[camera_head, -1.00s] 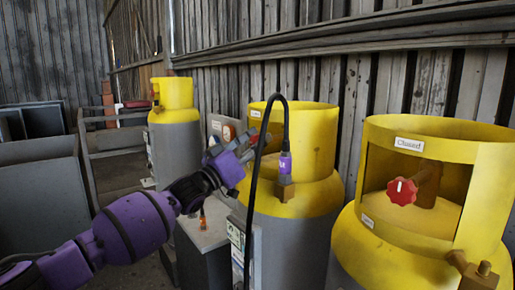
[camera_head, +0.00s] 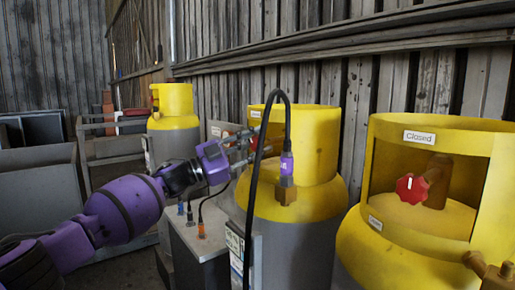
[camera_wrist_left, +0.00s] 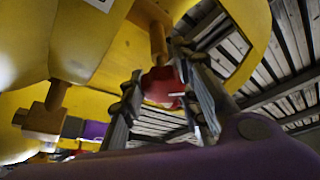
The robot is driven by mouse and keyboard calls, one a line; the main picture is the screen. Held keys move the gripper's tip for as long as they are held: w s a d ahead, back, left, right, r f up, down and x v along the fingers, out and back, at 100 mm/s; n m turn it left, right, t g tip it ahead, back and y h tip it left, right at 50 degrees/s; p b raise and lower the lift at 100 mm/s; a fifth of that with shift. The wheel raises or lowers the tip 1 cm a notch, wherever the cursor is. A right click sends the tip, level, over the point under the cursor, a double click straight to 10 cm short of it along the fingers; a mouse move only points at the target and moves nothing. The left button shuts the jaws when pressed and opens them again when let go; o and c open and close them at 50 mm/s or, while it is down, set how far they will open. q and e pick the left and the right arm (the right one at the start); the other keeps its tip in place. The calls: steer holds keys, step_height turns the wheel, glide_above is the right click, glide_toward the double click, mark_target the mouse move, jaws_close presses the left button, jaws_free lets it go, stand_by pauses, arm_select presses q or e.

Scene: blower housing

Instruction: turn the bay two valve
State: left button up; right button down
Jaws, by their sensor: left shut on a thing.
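The middle yellow and grey tank (camera_head: 305,200) stands with its yellow collar upright. In the left wrist view a red valve knob (camera_wrist_left: 162,84) on a brown stem sits between the two fingers of my left gripper (camera_wrist_left: 160,95), which is shut on it. In the head view my left gripper (camera_head: 250,143) reaches to the left side of that tank's collar; the knob there is mostly hidden by the fingers and black hose. The right tank (camera_head: 385,250) has another red knob (camera_head: 411,188) inside its collar, under a "Closed" label (camera_head: 419,137). My right gripper is not in view.
A black hose (camera_head: 264,130) arches in front of the middle tank to a purple connector (camera_head: 287,165). A grey box (camera_head: 205,245) with blue and orange plugs stands below my left arm. Another tank (camera_head: 173,100) stands behind left. A wooden wall closes the back.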

arm_select(q)
steer(key=m+g, duration=0.1)
steer(key=m, duration=0.2)
steer(key=shift+d+f+m+g, duration=0.1)
steer(key=shift+m+g, duration=0.2)
steer(key=m+g+y+b, duration=0.1)
steer(key=m, duration=0.3)
steer(key=shift+f, duration=0.15)
steer(key=shift+m+y, duration=0.4)
steer(key=shift+m, duration=0.2)
steer(key=shift+f+g, duration=0.1)
steer(key=shift+g, duration=0.3)
steer(key=shift+f, duration=0.1)
steer(key=o, duration=1.1)
steer(key=shift+r, duration=0.25)
